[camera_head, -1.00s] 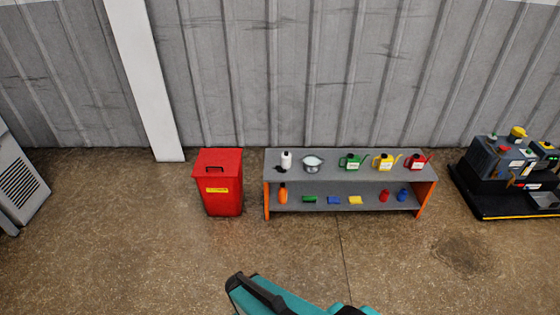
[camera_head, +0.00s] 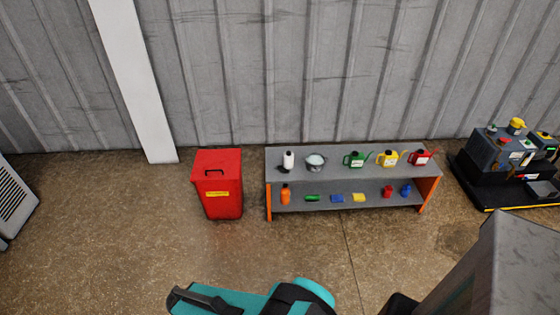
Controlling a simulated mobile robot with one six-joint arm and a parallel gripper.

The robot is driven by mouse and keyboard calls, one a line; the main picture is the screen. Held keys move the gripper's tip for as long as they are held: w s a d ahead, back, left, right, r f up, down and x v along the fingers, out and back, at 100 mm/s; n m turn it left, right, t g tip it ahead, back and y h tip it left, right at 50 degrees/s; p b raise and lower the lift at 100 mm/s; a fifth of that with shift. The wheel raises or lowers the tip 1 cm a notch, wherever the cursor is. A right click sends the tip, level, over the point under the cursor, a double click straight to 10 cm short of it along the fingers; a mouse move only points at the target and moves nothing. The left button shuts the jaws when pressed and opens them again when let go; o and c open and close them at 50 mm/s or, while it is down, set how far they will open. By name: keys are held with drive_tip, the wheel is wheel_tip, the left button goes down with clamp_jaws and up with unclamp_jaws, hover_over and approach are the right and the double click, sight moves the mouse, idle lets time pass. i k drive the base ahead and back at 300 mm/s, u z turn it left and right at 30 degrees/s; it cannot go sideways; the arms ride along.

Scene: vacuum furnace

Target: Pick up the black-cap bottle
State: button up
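I cannot make out a black cap on any bottle at this size. An orange bottle (camera_head: 285,195) stands upright at the left end of the lower shelf of a grey shelf bench (camera_head: 335,175). A small red container (camera_head: 388,191) and a small blue container (camera_head: 406,190) stand at the right of that shelf. A white bottle-like object (camera_head: 289,159) stands on the upper shelf at the left, with a dark patch at its base. Teal and black links of my arm show at the bottom, well short of the bench. My gripper does not show.
The upper shelf also holds a metal pot (camera_head: 315,163) and green (camera_head: 355,159), yellow (camera_head: 388,158) and red (camera_head: 420,158) cans. A red bin (camera_head: 218,185) stands left of the bench. A large grey block (camera_head: 510,275) fills the lower right. Floor before the bench is clear.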

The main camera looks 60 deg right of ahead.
sight(288, 156)
drive_tip(key=z, duration=0.15)
drive_tip(key=i, duration=1.1)
drive_tip(key=z, duration=0.45)
